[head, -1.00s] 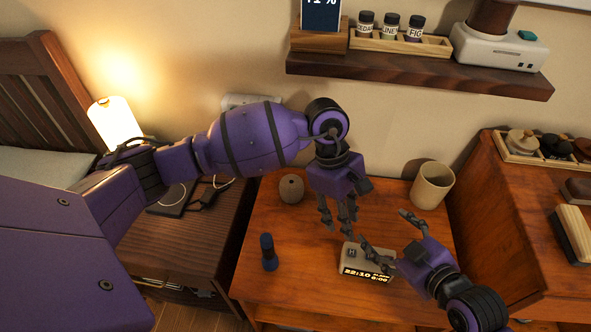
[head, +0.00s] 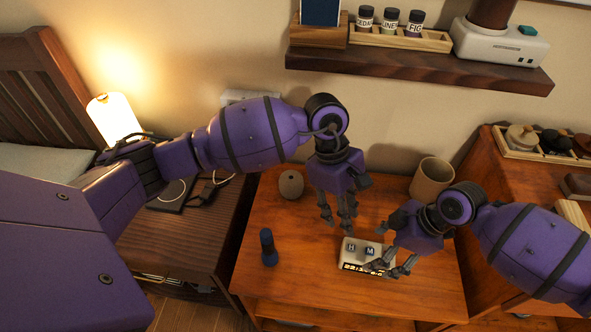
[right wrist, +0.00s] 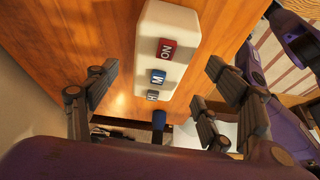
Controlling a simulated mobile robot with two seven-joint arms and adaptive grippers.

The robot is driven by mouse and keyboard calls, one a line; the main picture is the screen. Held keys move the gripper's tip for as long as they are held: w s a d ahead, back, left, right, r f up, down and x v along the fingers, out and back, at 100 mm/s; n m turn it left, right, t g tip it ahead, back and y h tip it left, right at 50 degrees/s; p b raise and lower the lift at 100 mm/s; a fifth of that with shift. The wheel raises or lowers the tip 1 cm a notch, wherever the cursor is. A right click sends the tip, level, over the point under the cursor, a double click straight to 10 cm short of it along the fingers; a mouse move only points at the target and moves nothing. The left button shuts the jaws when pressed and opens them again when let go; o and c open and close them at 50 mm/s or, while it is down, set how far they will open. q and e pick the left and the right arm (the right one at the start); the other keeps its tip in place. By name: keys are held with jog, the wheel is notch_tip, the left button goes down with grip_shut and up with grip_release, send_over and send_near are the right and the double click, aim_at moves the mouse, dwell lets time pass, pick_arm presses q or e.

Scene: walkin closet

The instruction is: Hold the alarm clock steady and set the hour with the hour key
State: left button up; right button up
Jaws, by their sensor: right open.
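The alarm clock (head: 357,256) is a pale box on the wooden desk, with H and M keys on top. The hour key, H (head: 350,247), is at its left and uncovered.
A dark blue cylinder (head: 268,248) stands left of the clock. A round brown vase (head: 291,184) and a tan cup (head: 431,179) stand at the back of the desk (head: 300,270). A shelf (head: 420,68) hangs above. The desk's front left is clear.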

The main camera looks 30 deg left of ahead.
jog(key=x, duration=0.6)
jog(key=shift+a, duration=0.1)
pick_arm(q)
jog(key=shift+w+r, duration=0.1)
pick_arm(e)
jog(key=c, duration=1.7)
pick_arm(q)
grip_shut()
